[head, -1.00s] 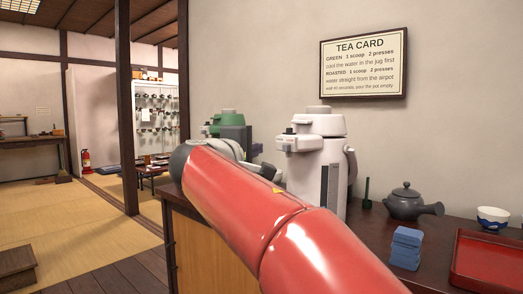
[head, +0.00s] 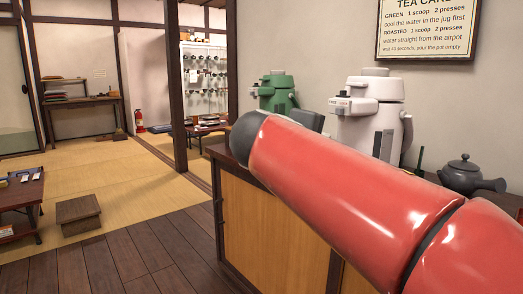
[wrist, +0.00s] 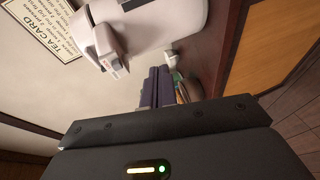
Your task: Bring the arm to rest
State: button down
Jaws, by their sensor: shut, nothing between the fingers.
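My gripper shows in the wrist view, its dark body across the bottom and its two narrow dark fingers (wrist: 155,82) close together beyond it. The fingers are shut and I see nothing held. In the wrist view a white airpot (wrist: 150,22) lies beyond them, apart as far as I can tell. In the head view my red arm crosses the right half, in front of the counter (head: 268,222).
A white airpot (head: 365,110), a green airpot (head: 274,92) and a dark teapot (head: 463,175) stand on the counter behind my arm. A tea card (head: 425,35) hangs on the wall. A wooden step (head: 78,215) and low table (head: 20,192) are at left. The plank floor (head: 120,255) is clear.

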jog(key=s+d+f+m+g+y+p, duration=0.2)
jog(key=s+d+f+m+g+y, duration=0.15)
jog(key=s+f, duration=0.5)
jog(key=s+a+f+m+g+y+p, duration=0.2)
jog(key=s+f+m+g+y+p, duration=0.1)
jog(key=s+f, duration=1.1)
jog(key=s+m+y+p, duration=0.1)
jog(key=m+y, duration=0.1)
jog(key=y, duration=0.1)
jog(key=shift+a+m, duration=0.35)
jog(key=shift+s, duration=0.1)
